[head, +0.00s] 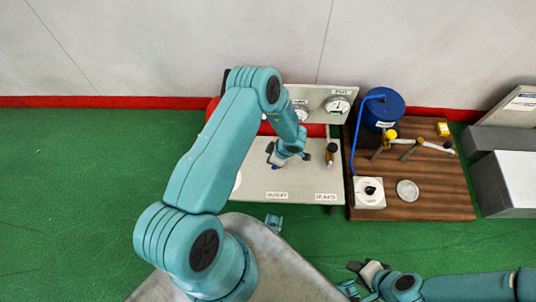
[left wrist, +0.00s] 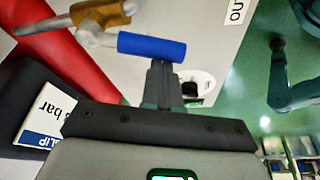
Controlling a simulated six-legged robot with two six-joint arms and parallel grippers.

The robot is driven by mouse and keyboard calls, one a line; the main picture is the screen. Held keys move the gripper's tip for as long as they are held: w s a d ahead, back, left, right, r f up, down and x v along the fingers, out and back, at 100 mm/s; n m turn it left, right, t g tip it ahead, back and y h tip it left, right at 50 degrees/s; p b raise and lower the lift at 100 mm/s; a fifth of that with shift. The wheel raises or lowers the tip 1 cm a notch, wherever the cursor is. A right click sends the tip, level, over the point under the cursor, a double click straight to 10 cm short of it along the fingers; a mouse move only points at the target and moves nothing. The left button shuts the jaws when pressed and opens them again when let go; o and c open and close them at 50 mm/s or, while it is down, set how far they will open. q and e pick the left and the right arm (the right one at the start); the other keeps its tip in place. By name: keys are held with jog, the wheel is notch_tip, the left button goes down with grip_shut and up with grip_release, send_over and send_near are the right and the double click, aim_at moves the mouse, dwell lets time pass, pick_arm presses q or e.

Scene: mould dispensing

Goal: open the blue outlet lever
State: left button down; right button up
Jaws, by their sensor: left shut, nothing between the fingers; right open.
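The blue outlet lever (left wrist: 152,46) shows in the left wrist view as a blue sleeve on a brass valve (left wrist: 100,14). My left gripper (left wrist: 163,68) is shut and empty, its fingertips right at the lever's lower edge in the picture; I cannot tell whether they touch it. In the head view my left gripper (head: 279,161) is over the pale panel (head: 298,180), and my arm hides most of the lever. My right gripper (head: 354,279) is open and empty at the bottom of the head view, over the green floor.
A wooden board (head: 440,202) stands right of the panel, with a blue pot (head: 384,112), a brass valve (head: 392,146) and a clear round dish (head: 407,190). Gauges (head: 338,105) stand behind the panel. Grey blocks (head: 508,180) are at far right. A red cylinder (left wrist: 52,52) is close to my left gripper.

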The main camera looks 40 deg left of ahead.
pick_arm(q)
jog(key=d+n, duration=0.2)
jog(key=shift+w+n+g+h, duration=0.3)
jog(key=shift+n+g, duration=0.1)
jog(key=shift+w+d, duration=0.15)
jog(key=shift+d, duration=0.15)
jog(key=shift+w+d, duration=0.15)
jog(key=shift+d, duration=0.05)
jog(key=s+a+r+p, duration=0.2)
jog(key=s+a, duration=0.1)
jog(key=p+v, duration=0.1)
jog(key=v, duration=0.7)
jog(key=shift+w+r+p, duration=0.35)
jog(key=shift+w+p, duration=0.05)
jog(key=shift+w, duration=0.05)
